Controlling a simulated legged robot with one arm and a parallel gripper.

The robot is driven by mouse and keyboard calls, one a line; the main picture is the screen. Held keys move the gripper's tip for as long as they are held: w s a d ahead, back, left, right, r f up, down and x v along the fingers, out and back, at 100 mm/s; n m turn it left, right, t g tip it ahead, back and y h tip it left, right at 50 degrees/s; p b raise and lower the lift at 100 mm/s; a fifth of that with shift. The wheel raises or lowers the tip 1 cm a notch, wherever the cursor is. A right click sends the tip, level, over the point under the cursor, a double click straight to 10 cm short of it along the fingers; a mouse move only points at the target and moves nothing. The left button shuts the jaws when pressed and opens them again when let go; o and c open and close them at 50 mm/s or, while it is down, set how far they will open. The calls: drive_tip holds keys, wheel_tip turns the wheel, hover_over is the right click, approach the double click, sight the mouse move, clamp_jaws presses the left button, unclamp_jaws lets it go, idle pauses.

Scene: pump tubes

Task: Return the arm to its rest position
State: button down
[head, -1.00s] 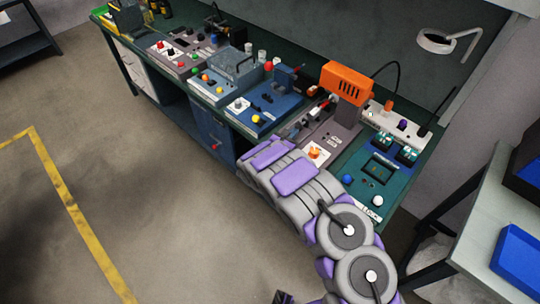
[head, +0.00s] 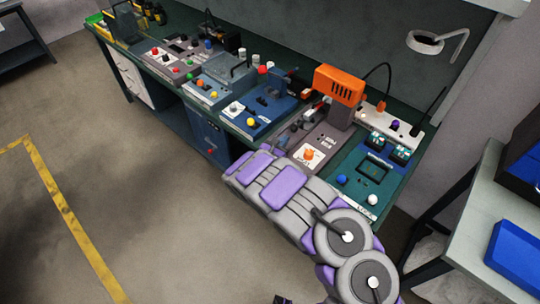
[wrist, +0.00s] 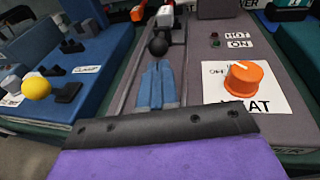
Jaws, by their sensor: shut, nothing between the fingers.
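My arm, grey with purple pads, lies folded across the lower middle of the head view. My gripper (head: 240,168) is at the arm's upper left end, in front of the bench.
The bench (head: 225,120) carries several panels with knobs, among them a blue one with a yellow knob (wrist: 36,88). A side table (head: 470,215) with a blue tray (head: 515,255) is at right. Floor at left is clear.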

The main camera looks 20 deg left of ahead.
drive_tip(key=p+v, duration=0.2)
drive_tip(key=v, duration=0.7)
drive_tip(key=w+d+r+m+g+h, duration=0.15)
drive_tip(key=d+r+m+h, duration=0.25)
drive_tip(key=d+r, duration=0.4)
drive_tip(key=w+d+r+m+g+h, duration=0.1)
drive_tip(key=w+d+r+m+h, duration=0.3)
drive_tip(key=d, duration=0.5)
drive_tip(key=s+d+r+m+g+h, duration=0.2)
drive_tip(key=s+d+r+m+g, duration=0.3)
drive_tip(key=d, duration=0.5)
drive_tip(key=s+d+r+m+g+h, duration=0.1)
drive_tip(key=s+d+r+m+g, duration=0.25)
drive_tip(key=d+r+m, duration=0.4)
drive_tip(key=s+d+r+m+g+y, duration=0.1)
drive_tip(key=s+d+m+g+y, duration=0.2)
drive_tip(key=s+d, duration=0.5)
drive_tip(key=s+d+r+m+g+y, duration=0.25)
drive_tip(key=s+m, duration=0.25)
drive_tip(key=s, duration=0.7)
drive_tip(key=s+a+m+y, duration=0.2)
drive_tip(key=s+a+y, duration=0.2)
drive_tip(key=s, duration=0.4)
drive_tip(key=s+a+f+m+y, duration=0.1)
drive_tip(key=s+a+m+y, duration=0.2)
drive_tip(key=s+a, duration=0.4)
drive_tip(key=shift+s+f+g+y, duration=0.35)
drive_tip(key=shift+s+y, duration=0.5)
drive_tip(key=shift+s, duration=0.15)
